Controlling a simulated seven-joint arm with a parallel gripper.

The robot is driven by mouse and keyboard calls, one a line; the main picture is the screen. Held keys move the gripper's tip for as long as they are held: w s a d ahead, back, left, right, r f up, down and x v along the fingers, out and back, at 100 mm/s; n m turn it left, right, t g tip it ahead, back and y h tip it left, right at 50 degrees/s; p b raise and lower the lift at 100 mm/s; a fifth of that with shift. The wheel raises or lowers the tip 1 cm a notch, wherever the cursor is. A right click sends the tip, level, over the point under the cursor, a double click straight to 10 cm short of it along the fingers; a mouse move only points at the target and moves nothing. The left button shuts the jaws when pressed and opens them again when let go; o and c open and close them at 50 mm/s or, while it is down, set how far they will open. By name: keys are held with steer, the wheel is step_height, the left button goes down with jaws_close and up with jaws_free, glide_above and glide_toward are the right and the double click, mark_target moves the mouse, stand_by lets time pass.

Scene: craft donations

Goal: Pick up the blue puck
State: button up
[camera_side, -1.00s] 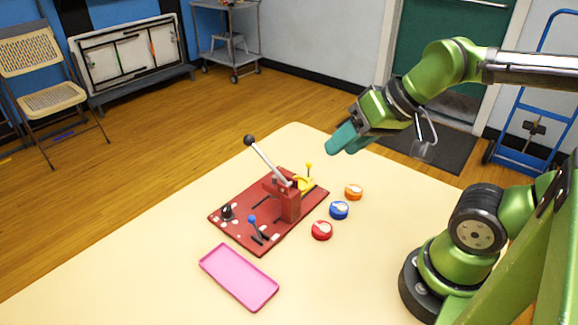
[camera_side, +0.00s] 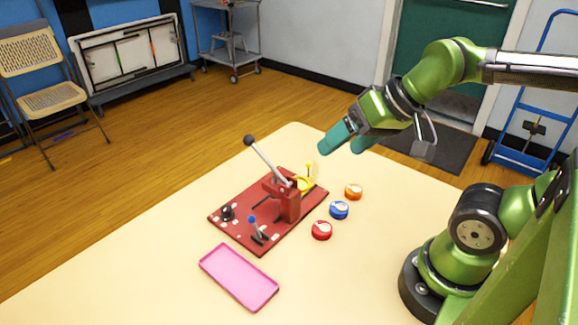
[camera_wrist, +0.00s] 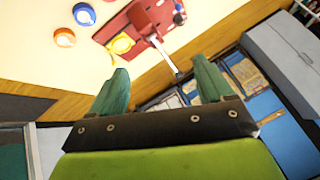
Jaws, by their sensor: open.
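The blue puck (camera_side: 339,210) lies on the cream table, between a red puck (camera_side: 321,230) and an orange puck (camera_side: 353,192). It has a whitish patch on top. In the wrist view the blue puck (camera_wrist: 84,14) is at the top left, partly near the frame edge, with the orange puck (camera_wrist: 64,37) beside it. My gripper (camera_side: 345,146) is open and empty, with teal fingers, raised above the far side of the table and well apart from the pucks. The wrist view shows both fingers spread (camera_wrist: 160,80).
A red press board (camera_side: 240,219) with a black-knobbed lever (camera_side: 268,160) and a yellow part (camera_side: 304,184) stands left of the pucks. A pink tray (camera_side: 238,277) lies in front of it. The table right of the pucks is clear.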

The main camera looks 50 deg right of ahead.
steer(key=shift+d, duration=0.1)
steer(key=n+g+h, duration=0.2)
steer(key=n+g, duration=0.4)
glide_above(339, 207)
steer(key=s, duration=0.2)
steer(key=f, duration=1.8)
steer(key=shift+w, duration=0.25)
steer(key=shift+w+f, duration=0.2)
steer(key=shift+f, duration=0.8)
steer(key=shift+w+f, duration=0.2)
steer(key=shift+f, duration=0.8)
steer(key=shift+w+f, duration=0.2)
steer(key=shift+f, duration=0.8)
steer(key=shift+c, duration=0.3)
